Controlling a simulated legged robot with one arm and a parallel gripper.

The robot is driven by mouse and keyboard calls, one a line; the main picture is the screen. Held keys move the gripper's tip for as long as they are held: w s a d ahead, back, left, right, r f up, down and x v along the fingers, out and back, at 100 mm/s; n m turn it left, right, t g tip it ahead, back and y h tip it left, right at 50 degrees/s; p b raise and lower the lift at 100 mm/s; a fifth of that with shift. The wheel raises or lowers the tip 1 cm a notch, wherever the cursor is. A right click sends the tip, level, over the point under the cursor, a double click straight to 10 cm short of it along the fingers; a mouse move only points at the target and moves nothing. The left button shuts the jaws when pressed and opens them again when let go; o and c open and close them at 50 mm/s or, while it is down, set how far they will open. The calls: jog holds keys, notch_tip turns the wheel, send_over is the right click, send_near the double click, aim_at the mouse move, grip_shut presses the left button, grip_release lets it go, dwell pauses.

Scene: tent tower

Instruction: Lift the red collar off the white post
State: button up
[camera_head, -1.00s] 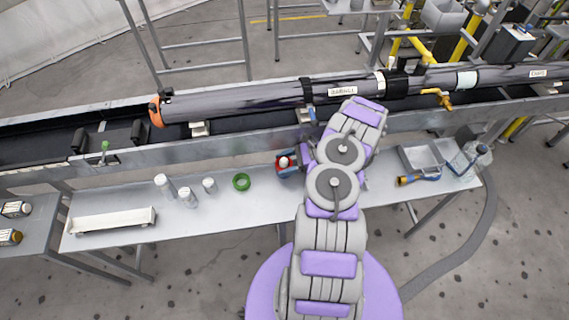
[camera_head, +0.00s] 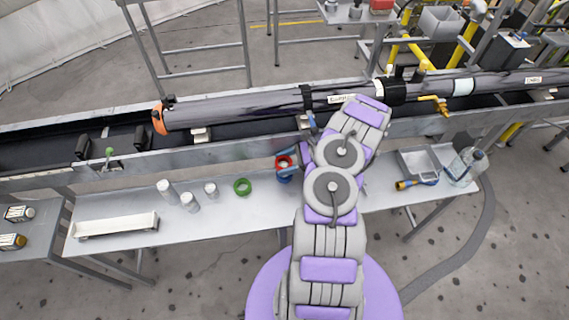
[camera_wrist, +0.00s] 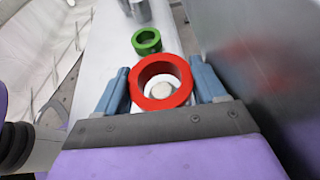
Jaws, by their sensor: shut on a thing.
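The red collar (camera_wrist: 160,66) is a thick ring held between the two blue fingers of my gripper (camera_wrist: 163,82) in the wrist view. The fingers press on its left and right sides. The white post (camera_wrist: 160,90) shows as a round pale top inside the ring's opening. It appears lower than the collar's upper rim; I cannot tell whether the collar is fully clear of it. In the head view the red collar (camera_head: 284,159) sits in my gripper over the table, left of my arm.
A green ring (camera_head: 242,187) lies on the grey table (camera_head: 240,210), left of the collar. Several white cylinders (camera_head: 189,202) and a white tray (camera_head: 115,225) stand further left. A metal beamline rail (camera_head: 230,152) runs close behind. A grey bin (camera_head: 418,161) is at right.

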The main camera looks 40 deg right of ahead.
jog(key=shift+r+p, duration=0.6)
jog(key=shift+r, duration=0.75)
